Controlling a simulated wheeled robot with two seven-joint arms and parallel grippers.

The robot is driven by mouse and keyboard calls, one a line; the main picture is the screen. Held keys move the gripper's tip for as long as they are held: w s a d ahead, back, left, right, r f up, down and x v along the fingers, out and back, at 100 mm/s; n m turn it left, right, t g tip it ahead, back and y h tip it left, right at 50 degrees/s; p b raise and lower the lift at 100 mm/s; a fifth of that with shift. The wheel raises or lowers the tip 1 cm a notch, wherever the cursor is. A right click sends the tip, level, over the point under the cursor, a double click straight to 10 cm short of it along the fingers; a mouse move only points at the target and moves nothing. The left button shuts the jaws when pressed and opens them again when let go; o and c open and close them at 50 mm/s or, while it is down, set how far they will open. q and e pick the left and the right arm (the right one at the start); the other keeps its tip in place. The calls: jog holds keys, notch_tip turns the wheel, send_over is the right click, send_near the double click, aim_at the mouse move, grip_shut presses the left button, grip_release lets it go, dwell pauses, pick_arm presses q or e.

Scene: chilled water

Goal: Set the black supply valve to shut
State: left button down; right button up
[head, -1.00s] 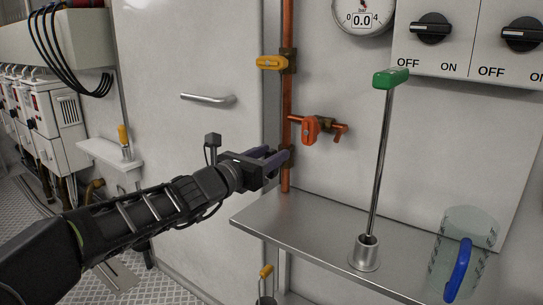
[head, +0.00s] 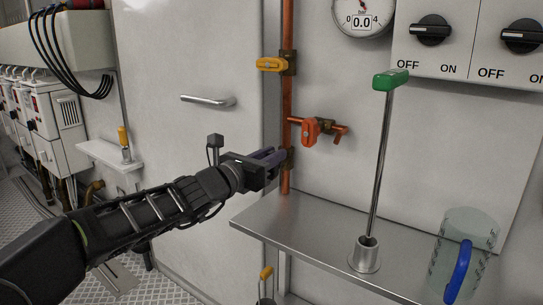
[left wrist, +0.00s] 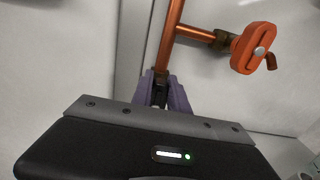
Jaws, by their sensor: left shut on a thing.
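The copper supply pipe (head: 286,105) runs down the wall to a brass valve body (head: 289,158) just above the steel shelf. My left gripper (head: 278,157) is at this lower valve, its purple fingers close together. In the left wrist view the gripper (left wrist: 162,92) is shut on a small black part, the black valve handle (left wrist: 160,88), beside the pipe. The fingers hide most of the handle, so its exact angle cannot be told. My right gripper is not in view.
A yellow valve handle (head: 271,64) is higher on the pipe, and an orange tap (head: 311,131) is on the side branch. A green-topped rod (head: 381,150) stands on the steel shelf (head: 310,228), with a clear jug (head: 465,255) at right. The gauge (head: 362,18) reads 0.0.

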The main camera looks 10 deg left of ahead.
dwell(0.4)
pick_arm(q)
jog(key=shift+s+d+f+m+b, duration=0.1)
jog(key=shift+d+f+m+b, duration=0.1)
jog(key=shift+m+b, duration=0.65)
jog(key=m+b, duration=0.4)
jog(key=m, duration=0.1)
jog(key=d+f+m+b, duration=0.1)
jog(key=m+b, duration=0.2)
jog(key=m, duration=0.2)
jog(key=d+f+m+b, duration=0.1)
jog(key=m+b, duration=0.3)
jog(key=m, duration=0.1)
jog(key=shift+s+f+b, duration=0.15)
jog(key=shift+s+b, duration=0.2)
jog(key=shift+s, duration=0.05)
jog(key=shift+m+b, duration=0.3)
jog(key=shift+m, duration=0.25)
